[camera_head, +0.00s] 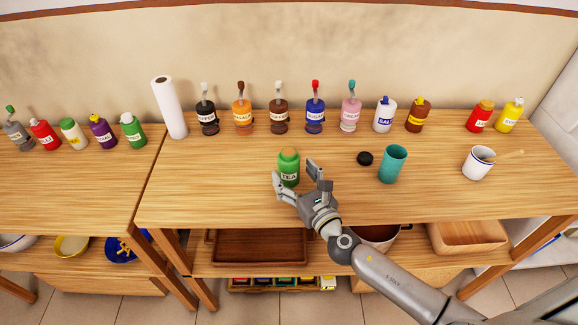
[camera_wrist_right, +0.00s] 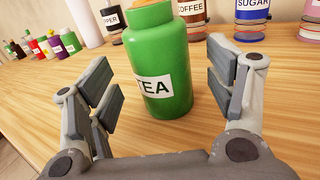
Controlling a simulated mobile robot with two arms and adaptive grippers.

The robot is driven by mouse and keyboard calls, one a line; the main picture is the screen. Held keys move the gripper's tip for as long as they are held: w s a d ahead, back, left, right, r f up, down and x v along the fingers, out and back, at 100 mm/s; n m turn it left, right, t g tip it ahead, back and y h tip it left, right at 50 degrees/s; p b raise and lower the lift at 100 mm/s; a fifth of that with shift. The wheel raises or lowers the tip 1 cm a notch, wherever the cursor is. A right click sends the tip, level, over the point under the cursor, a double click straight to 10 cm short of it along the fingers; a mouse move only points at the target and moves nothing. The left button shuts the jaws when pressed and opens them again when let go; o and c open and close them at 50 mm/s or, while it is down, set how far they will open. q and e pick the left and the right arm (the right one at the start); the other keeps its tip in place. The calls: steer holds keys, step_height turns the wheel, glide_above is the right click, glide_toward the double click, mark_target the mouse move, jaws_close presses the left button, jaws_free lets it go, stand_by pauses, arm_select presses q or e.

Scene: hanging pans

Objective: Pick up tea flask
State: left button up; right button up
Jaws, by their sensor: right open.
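In the right wrist view the flask (camera_wrist_right: 158,65) stands ahead, between the spread fingers. My right gripper (camera_head: 297,174) is open, its fingers to either side of the flask's front. In the wrist view both fingers (camera_wrist_right: 165,88) are apart from the flask, with gaps on each side. The flask's top edge is cut off there. My left gripper is not in view.
A teal cup (camera_head: 392,164), a black lid (camera_head: 365,158) and a white mug (camera_head: 478,163) stand to the right. Several labelled bottles line the back, with a paper roll (camera_head: 168,108) at left. The tabletop (camera_head: 225,180) left of the flask is clear.

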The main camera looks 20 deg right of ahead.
mark_target(294, 174)
steer(key=w, duration=0.3)
steer(key=shift+w+a+f, duration=0.2)
steer(key=shift+w+a, duration=0.05)
steer(key=shift+w, duration=0.1)
steer(key=shift+s, duration=0.1)
steer(key=c, duration=1.1)
steer(key=shift+c, duration=0.4)
steer(key=shift+r, duration=0.15)
